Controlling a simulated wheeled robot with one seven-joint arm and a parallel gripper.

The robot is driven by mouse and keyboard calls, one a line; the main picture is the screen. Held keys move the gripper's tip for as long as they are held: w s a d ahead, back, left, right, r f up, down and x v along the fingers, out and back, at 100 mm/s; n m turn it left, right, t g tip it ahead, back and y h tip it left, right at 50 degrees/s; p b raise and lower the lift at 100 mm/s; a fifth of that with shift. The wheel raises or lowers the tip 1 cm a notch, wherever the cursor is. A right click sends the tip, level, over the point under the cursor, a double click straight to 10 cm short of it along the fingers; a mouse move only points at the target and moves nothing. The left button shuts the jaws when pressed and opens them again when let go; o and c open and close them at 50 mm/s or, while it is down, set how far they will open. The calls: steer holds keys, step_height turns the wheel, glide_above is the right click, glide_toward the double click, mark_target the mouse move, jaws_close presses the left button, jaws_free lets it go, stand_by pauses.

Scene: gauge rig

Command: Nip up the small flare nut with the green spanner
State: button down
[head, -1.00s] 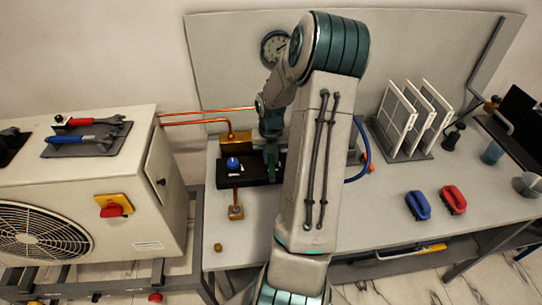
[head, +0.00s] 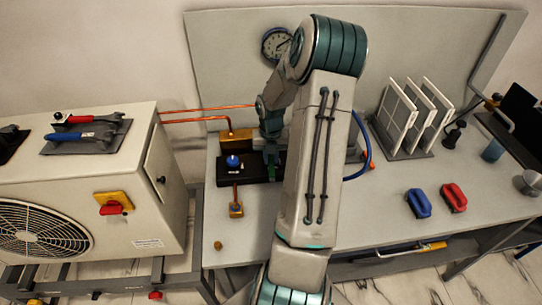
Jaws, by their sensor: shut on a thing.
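My gripper (head: 270,148) points down over the right part of a black block (head: 232,170) on the bench, below my arm's wrist. It is shut on the green spanner (head: 271,172), of which only a small green part shows. The black block carries a blue knob (head: 233,161), just left of the gripper. A brass block (head: 236,137) with copper pipes stands behind it, and a brass fitting (head: 236,210) on a short pipe is in front. I cannot make out the small flare nut. My arm hides much of the area to the right, and I cannot tell what the spanner touches.
A gauge (head: 276,43) is on the back panel.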

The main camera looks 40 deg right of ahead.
steer(key=shift+w+d, duration=0.1)
steer(key=shift+w, duration=0.05)
stand_by(0.3)
steer(key=shift+w+d+p, duration=0.35)
steer(key=shift+w+d, duration=0.25)
steer(key=shift+w, duration=0.2)
steer(key=shift+w+d+p, duration=0.6)
steer(key=shift+w+p, duration=0.2)
steer(key=shift+w, duration=0.05)
stand_by(1.7)
stand_by(1.9)
steer(key=shift+w+a+m+b, duration=0.55)
steer(key=shift+w+a+m, duration=0.4)
steer(key=shift+m, duration=0.35)
steer(key=shift+w+a+m, duration=0.25)
steer(key=shift+m, duration=0.05)
steer(key=shift+s+d+n+p, duration=0.35)
steer(key=shift+s+n+p, duration=0.05)
steer(key=shift+n+p, duration=0.1)
